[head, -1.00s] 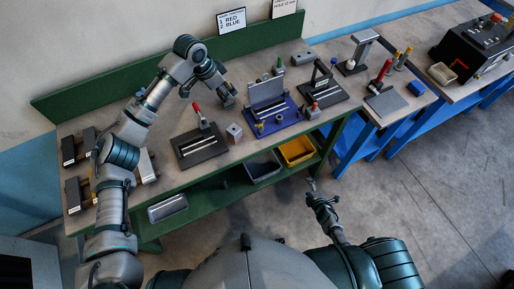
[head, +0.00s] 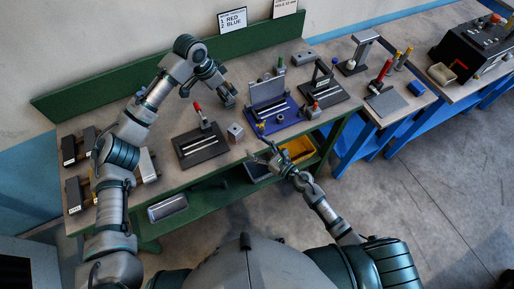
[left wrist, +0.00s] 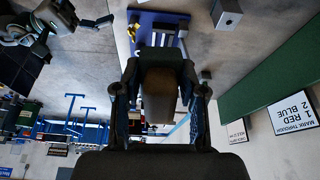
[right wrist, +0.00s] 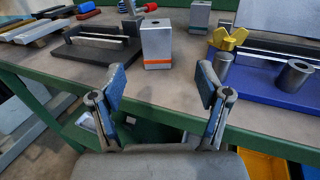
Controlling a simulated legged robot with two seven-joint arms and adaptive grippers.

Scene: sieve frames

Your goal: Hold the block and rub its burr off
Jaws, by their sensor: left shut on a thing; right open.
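My left gripper (head: 229,96) is over the back middle of the bench. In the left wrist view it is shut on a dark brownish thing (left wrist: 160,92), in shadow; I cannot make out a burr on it. My right gripper (right wrist: 161,88) is open and empty at the bench's front edge, short of the banded block.
A dark fixture (head: 203,147) with a red-handled lever stands left of the banded block. A blue fixture (right wrist: 285,92) with a yellow wing knob (right wrist: 228,39) and a metal bushing (right wrist: 295,74) stands right. A yellow bin (head: 299,150) sits under the bench.

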